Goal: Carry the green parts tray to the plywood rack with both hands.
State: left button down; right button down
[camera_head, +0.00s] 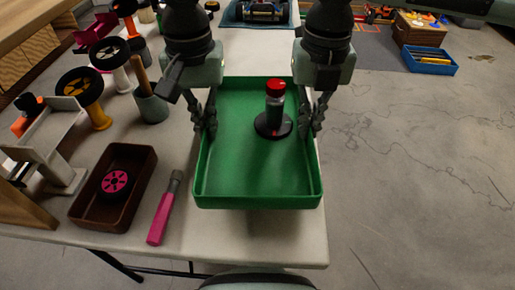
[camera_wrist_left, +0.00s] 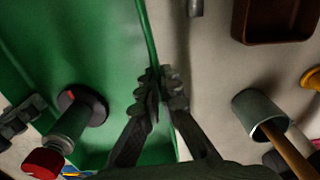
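The green parts tray (camera_head: 225,178) is on or just above the white table, in front of me; I cannot tell if it touches. A grey post with a red cap and a black round base (camera_head: 275,108) stands upright inside it. My left gripper (camera_head: 207,122) has its fingers closed around the tray's left wall; the left wrist view shows the fingertips (camera_wrist_left: 164,88) pinching the green rim (camera_wrist_left: 146,35). My right gripper (camera_head: 312,122) has its fingers on the tray's right wall, opposite the left one. I cannot clearly identify the plywood rack.
A brown box (camera_head: 143,205) with a pink wheel and a pink-handled tool (camera_head: 163,210) lie left of the tray. A grey cup (camera_head: 151,103) and several wheels on stands are further left. A blue bin (camera_head: 430,60) is at the back right. The floor at right is mostly clear.

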dwell(0.3)
